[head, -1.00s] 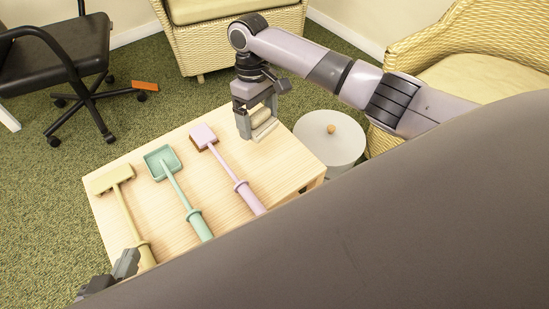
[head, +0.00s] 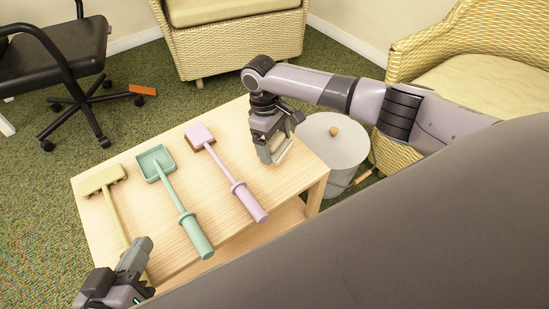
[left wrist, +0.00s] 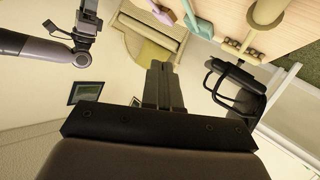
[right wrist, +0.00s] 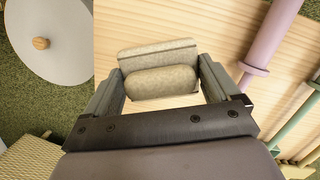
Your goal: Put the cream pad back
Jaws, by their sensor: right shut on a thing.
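The cream pad (right wrist: 158,82) is a small block with a rounded grip, held between the two fingers of my right gripper (right wrist: 162,84). In the head view my right gripper (head: 276,152) is over the right part of the pale wooden table (head: 240,219). Part of the pad (head: 283,149) shows between its fingers there. I cannot tell whether the pad touches the tabletop. My left gripper (head: 138,256) is by the table's near left corner. In the left wrist view its fingers (left wrist: 160,85) are together with nothing visible between them.
On the table lie a yellow long-handled tool (head: 104,180), a teal scoop (head: 184,205) and a pink brush (head: 222,169). A grey lidded bin (head: 335,143) stands right of the table. Wicker armchairs and a black office chair (head: 60,45) stand around.

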